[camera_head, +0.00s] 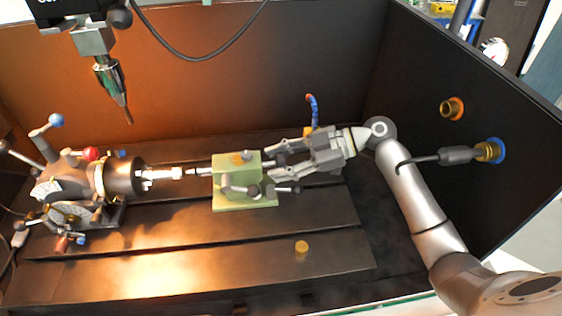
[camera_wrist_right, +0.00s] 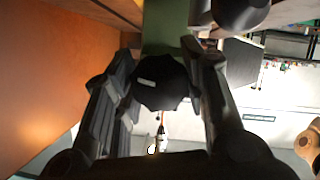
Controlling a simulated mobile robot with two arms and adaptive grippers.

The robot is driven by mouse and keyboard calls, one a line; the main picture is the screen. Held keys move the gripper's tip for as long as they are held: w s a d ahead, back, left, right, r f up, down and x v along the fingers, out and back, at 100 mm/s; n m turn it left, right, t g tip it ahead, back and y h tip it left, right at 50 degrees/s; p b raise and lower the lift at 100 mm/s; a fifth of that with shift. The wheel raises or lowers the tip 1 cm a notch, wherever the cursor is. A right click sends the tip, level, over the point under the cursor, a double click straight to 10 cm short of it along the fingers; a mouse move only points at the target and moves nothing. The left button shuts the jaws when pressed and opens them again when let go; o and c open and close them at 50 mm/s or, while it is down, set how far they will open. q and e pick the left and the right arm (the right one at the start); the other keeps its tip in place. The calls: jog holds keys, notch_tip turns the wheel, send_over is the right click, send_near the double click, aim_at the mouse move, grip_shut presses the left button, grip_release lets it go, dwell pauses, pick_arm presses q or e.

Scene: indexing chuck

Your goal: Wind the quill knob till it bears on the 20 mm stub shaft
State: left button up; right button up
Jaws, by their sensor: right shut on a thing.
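The stub shaft (camera_head: 160,173) is a bright metal piece sticking out of the dark indexing chuck (camera_head: 122,177) at left. The green tailstock (camera_head: 228,181) faces it, and its thin quill (camera_head: 203,171) points at the shaft's end. Their tips look very close; I cannot tell if they touch. The black lobed quill knob (camera_wrist_right: 160,83) sits between my right gripper's fingers in the wrist view. My right gripper (camera_head: 271,163) is shut on the knob at the tailstock's right end, where the head view mostly hides the knob. My left gripper is out of view.
A drill spindle (camera_head: 112,82) hangs at upper left. Dark clamp levers (camera_head: 254,190) stick out from the tailstock's front. A dark side wall (camera_head: 440,155) rises behind my right arm. The front bed is mostly clear.

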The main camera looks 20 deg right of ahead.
jog(key=o, duration=0.7)
jog(key=shift+o, duration=0.2)
